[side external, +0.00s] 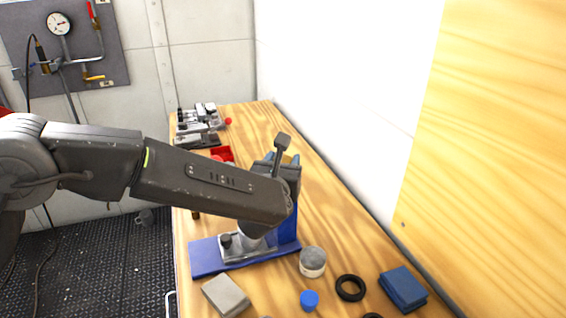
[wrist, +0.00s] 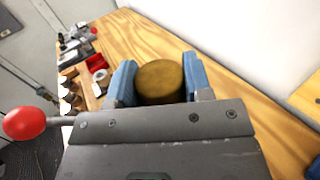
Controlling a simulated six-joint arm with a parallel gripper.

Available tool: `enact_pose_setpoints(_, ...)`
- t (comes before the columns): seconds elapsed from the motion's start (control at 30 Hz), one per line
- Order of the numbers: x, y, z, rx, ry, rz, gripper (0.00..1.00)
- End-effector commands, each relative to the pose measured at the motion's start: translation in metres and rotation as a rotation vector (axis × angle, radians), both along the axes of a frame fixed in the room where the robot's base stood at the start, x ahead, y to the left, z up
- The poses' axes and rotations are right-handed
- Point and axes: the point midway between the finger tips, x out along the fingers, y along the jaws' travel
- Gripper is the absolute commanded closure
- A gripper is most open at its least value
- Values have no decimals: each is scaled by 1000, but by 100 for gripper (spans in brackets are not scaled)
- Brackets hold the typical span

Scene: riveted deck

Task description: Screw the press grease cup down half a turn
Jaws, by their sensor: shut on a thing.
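The grease cup (wrist: 160,84) shows in the wrist view as a round, brass-brown cap. The two blue finger pads of my gripper (wrist: 160,76) stand on its left and right, shut on it. In the side view my gripper (side external: 279,162) is at the top of the blue press (side external: 288,230), and my arm hides much of both. Only a small gold patch of the cup (side external: 287,159) shows there. The cup's thread and lower part are hidden.
The press's blue base plate (side external: 205,258) lies on the wooden bench. A grey-lidded jar (side external: 312,262), black ring (side external: 350,288), blue cap (side external: 309,300), blue block (side external: 403,288) and grey block (side external: 226,295) lie nearby. A red tray (wrist: 96,63) and clamps (side external: 200,122) are farther back. A white wall borders the bench.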

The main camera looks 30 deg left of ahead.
Motion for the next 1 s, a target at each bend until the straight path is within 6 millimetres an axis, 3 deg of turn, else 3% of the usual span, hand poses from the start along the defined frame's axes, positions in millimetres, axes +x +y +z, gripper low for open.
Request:
enact_pose_setpoints(0.7, 0, 0, 0, 2, 1, -418, 78)
enact_pose_setpoints(1.0, 0, -1, 0, 0, 1, -520, 78)
